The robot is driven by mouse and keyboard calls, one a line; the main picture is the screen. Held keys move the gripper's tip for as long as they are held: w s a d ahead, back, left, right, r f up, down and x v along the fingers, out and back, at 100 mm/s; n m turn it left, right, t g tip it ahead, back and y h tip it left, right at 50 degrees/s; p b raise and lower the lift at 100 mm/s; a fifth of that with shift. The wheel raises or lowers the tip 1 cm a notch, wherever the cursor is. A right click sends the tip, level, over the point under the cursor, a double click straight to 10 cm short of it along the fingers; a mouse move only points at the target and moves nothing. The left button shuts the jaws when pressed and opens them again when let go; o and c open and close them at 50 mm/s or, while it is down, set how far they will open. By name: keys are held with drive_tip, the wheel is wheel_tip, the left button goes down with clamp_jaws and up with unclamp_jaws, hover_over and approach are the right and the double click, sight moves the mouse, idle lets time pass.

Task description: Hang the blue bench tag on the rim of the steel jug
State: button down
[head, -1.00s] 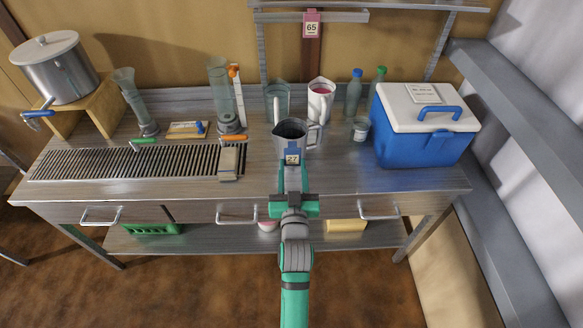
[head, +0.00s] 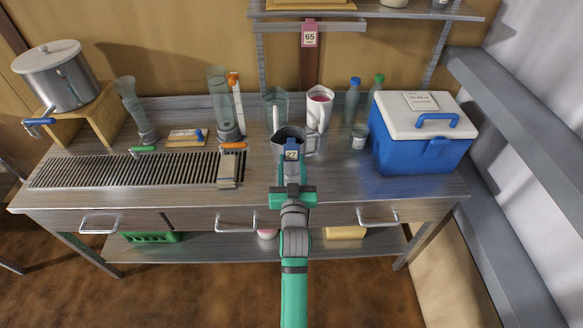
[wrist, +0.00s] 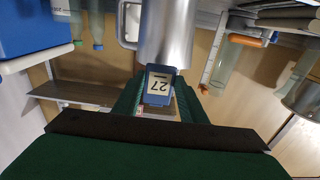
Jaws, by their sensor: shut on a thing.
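The blue bench tag (head: 291,152) has a pale label reading 27. My gripper (head: 291,174) is shut on it and holds it at the near side of the steel jug (head: 285,144). The jug stands on the bench with its handle to the right. In the wrist view, which is upside down, the tag (wrist: 160,84) sits between my fingers and overlaps the rim end of the jug (wrist: 166,35). I cannot tell whether the tag touches the rim.
A white and blue cooler (head: 420,143) stands right of the jug. A beaker (head: 276,103), a white jug (head: 318,106) and bottles stand behind. Left are a tall cylinder (head: 222,100) and a slotted drain (head: 130,170).

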sight(292, 161)
drive_tip(key=shift+w+f, duration=0.15)
drive_tip(key=shift+w, duration=1.65)
drive_tip(key=shift+f, duration=0.95)
drive_tip(key=shift+s+d, duration=0.1)
drive_tip(key=shift+s, duration=0.1)
drive_tip(key=shift+f, duration=0.2)
drive_tip(key=shift+w+f, duration=0.25)
drive_tip(key=shift+f, duration=0.05)
drive_tip(key=shift+s+d+f, duration=0.1)
drive_tip(key=shift+s+f, duration=0.1)
drive_tip(key=shift+f, duration=0.15)
idle(0.4)
